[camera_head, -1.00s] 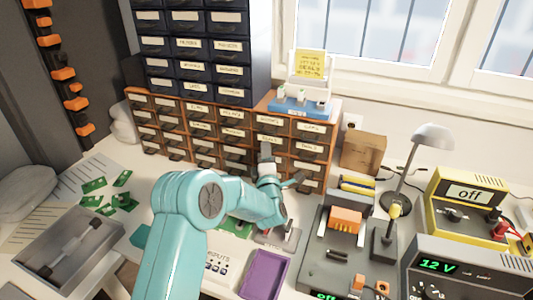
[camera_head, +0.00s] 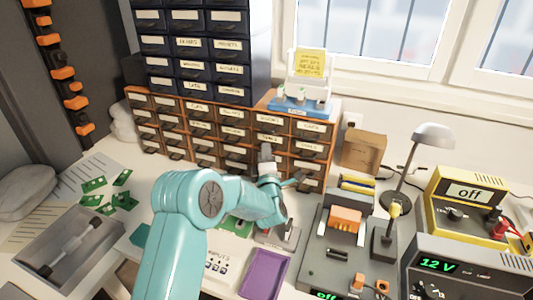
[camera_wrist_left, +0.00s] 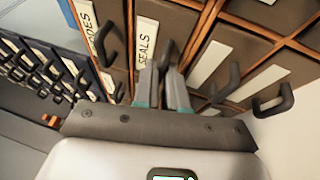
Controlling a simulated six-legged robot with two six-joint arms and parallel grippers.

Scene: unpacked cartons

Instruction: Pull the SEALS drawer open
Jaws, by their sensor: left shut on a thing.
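The SEALS drawer (camera_wrist_left: 146,45) shows in the left wrist view as a brown front with a white label, in an orange-framed cabinet. Its dark hook handle (camera_wrist_left: 167,55) is between or just beyond my left fingertips. My left gripper (camera_wrist_left: 165,75) is shut on this handle. In the head view my left gripper (camera_head: 267,158) is at the front of the brown drawer cabinet, right of its middle. My arm and gripper hide part of the drawers there. I see no clear gap around the SEALS front. My right gripper is not in view.
A neighbouring labelled drawer (camera_wrist_left: 97,35) has its own handle close by. A blue tray (camera_head: 300,108) and a yellow note stand on the cabinet. Below are a purple tray (camera_head: 264,275) and a grey device with an orange block (camera_head: 345,219). A lamp (camera_head: 433,137) stands right.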

